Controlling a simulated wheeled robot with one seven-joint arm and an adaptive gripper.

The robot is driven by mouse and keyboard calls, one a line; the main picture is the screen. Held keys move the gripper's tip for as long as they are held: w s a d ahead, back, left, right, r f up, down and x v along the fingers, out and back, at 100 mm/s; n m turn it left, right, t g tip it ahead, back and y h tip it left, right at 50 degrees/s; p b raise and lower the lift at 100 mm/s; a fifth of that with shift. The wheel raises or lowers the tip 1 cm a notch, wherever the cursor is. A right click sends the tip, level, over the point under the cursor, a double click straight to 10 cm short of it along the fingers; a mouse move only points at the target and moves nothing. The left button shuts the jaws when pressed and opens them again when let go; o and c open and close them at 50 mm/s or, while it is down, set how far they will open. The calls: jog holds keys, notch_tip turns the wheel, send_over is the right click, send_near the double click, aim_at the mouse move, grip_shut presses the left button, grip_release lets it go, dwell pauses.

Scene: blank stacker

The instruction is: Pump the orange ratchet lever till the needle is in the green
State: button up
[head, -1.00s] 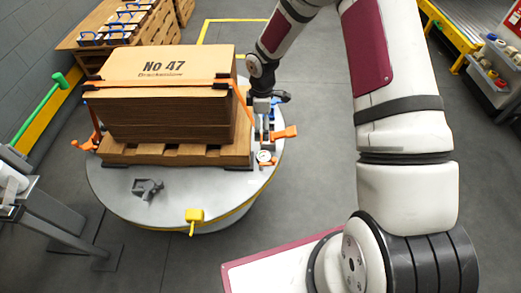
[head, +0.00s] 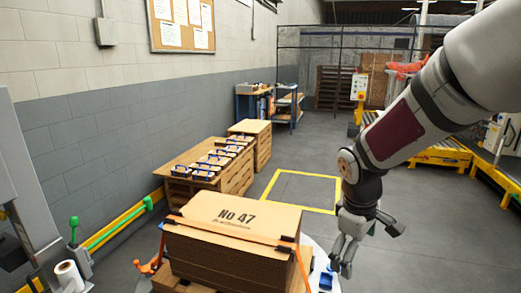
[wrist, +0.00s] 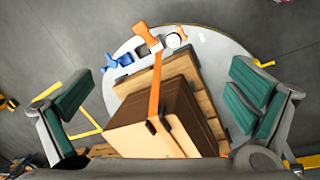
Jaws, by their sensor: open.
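In the wrist view the orange ratchet lever (wrist: 147,36) sticks out from the pallet's edge over the grey round table (wrist: 202,42). A small round white gauge (wrist: 175,40) lies just right of it; its needle and green zone are too small to read. An orange strap (wrist: 155,92) runs from the lever over the stack of brown boards (wrist: 178,110). The lever and gauge are not visible in the head view.
A blue part (wrist: 122,62) sits beside the lever. The stack marked No 47 (head: 235,217) stands on a wooden pallet (wrist: 203,80). A green-handled post (head: 75,240) stands at left. Wooden crates (head: 235,165) line the wall.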

jog(key=s+r+m+t+p, duration=0.1)
jog(key=s+r+m, duration=0.1)
jog(key=s+r, duration=0.4)
jog(key=s+a+r+m+y+p, duration=0.1)
jog(key=s+r, duration=0.4)
jog(key=s, duration=0.6)
jog(key=s+a+r+m+t+p, duration=0.1)
jog(key=s+r+m+p, duration=0.2)
jog(key=s, duration=0.6)
notch_tip(320, 180, up, 4)
jog(key=shift+s+a+f+m+t+y, duration=0.15)
jog(key=shift+s+m+t+y, duration=0.2)
jog(key=shift+m, duration=0.85)
jog(key=shift+c, duration=0.2)
